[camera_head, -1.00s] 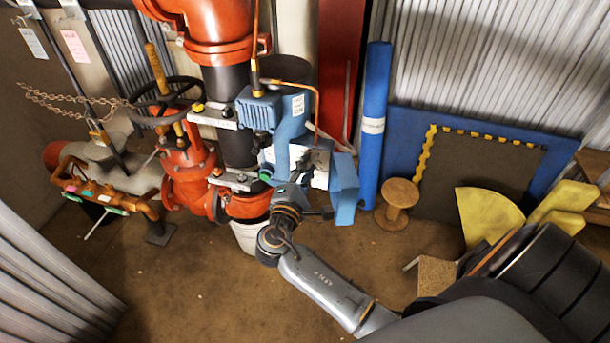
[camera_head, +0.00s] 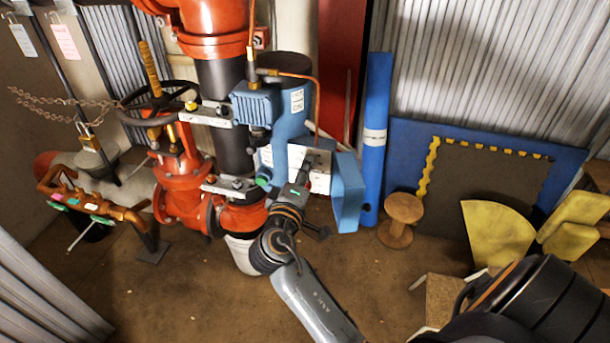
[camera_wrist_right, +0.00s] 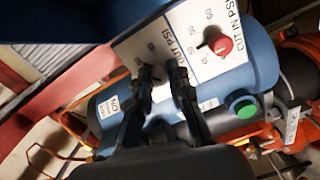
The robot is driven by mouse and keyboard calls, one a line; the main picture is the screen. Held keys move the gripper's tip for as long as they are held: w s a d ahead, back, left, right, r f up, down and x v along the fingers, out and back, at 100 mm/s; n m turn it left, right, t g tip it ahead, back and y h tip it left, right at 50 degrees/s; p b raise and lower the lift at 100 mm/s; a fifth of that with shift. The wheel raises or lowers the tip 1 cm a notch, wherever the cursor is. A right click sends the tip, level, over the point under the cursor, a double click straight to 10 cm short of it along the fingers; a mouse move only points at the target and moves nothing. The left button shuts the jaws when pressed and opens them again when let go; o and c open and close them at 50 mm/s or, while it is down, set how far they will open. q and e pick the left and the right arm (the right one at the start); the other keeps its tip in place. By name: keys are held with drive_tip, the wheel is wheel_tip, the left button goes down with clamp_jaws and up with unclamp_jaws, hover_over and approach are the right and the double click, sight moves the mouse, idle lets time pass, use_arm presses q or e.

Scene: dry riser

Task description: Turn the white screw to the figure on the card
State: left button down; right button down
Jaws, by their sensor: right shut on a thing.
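The blue pressure switch (camera_head: 348,190) has a white dial face, which shows in the right wrist view (camera_wrist_right: 185,50). A red knob (camera_wrist_right: 218,42) sits by the words "CUT IN PSI". My right gripper (camera_wrist_right: 162,80) is at the other dial, by "OUT PSI", with its fingers closed around the small part there. That part is mostly hidden between the fingers, so its colour and pointing are unclear. In the head view my right gripper (camera_head: 304,172) reaches the face from below. A white card (camera_head: 22,38) and a pink card (camera_head: 67,38) hang upper left; their writing is unreadable.
Red pipework (camera_head: 182,185) and a chained handwheel valve (camera_head: 160,100) stand to the left. A blue roll (camera_head: 375,110) and a wooden spool (camera_head: 401,215) stand right.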

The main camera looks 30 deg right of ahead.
idle(0.3)
drive_tip(key=c, duration=1.2)
unclamp_jaws()
drive_tip(key=shift+s, duration=0.1)
drive_tip(key=v, duration=0.7)
drive_tip(key=shift+s+a, duration=0.1)
drive_tip(key=shift+a, duration=0.1)
